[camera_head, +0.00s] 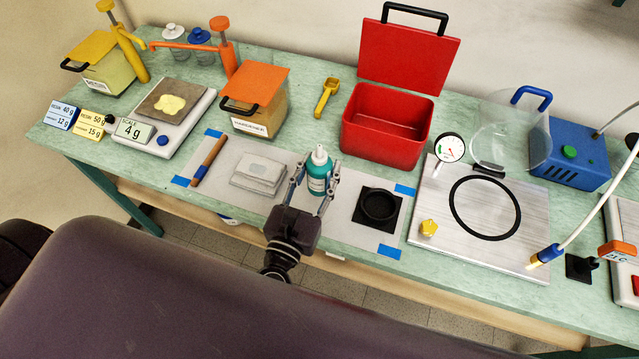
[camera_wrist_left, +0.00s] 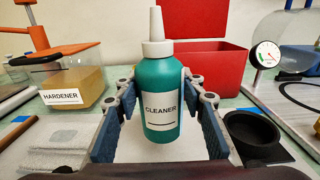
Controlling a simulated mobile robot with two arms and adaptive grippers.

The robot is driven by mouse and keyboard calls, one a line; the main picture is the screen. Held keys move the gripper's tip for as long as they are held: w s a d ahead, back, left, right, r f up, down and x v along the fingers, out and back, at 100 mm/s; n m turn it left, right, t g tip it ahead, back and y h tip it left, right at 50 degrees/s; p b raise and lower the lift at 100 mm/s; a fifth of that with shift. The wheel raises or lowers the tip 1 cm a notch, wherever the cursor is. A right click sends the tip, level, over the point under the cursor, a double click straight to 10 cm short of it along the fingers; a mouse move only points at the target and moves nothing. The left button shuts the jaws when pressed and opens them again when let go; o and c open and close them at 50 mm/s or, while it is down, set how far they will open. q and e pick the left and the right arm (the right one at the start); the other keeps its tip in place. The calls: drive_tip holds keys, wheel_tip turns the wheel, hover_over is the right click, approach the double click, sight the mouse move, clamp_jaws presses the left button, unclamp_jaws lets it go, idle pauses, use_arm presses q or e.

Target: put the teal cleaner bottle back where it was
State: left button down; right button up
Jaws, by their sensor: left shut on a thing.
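The teal cleaner bottle (camera_head: 320,170) has a white nozzle and a white label. It stands upright on the pale mat (camera_head: 338,217), between a folded cloth and a black round dish. My left gripper (camera_head: 317,183) is shut on it, with a finger on each side. In the left wrist view the cleaner bottle (camera_wrist_left: 159,95) is upright between the blue-padded fingers, its label facing the camera. I cannot tell whether its base touches the mat. My right gripper does not show.
The folded grey cloth (camera_head: 259,173) lies to the left and the black dish (camera_head: 379,206) to the right. An open red box (camera_head: 384,143) stands behind. The hardener container (camera_head: 257,113) is back left, and a metal plate (camera_head: 447,239) lies further right.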

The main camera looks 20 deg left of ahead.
sight(315, 192)
use_arm(q)
wheel_tip(315, 192, down, 4)
drive_tip(key=b, duration=0.3)
drive_tip(key=shift+f+b, duration=0.1)
drive_tip(key=shift+b, duration=0.3)
drive_tip(key=shift+f, duration=0.15)
drive_tip(key=c, duration=1.3)
unclamp_jaws()
drive_tip(key=shift+o, duration=0.2)
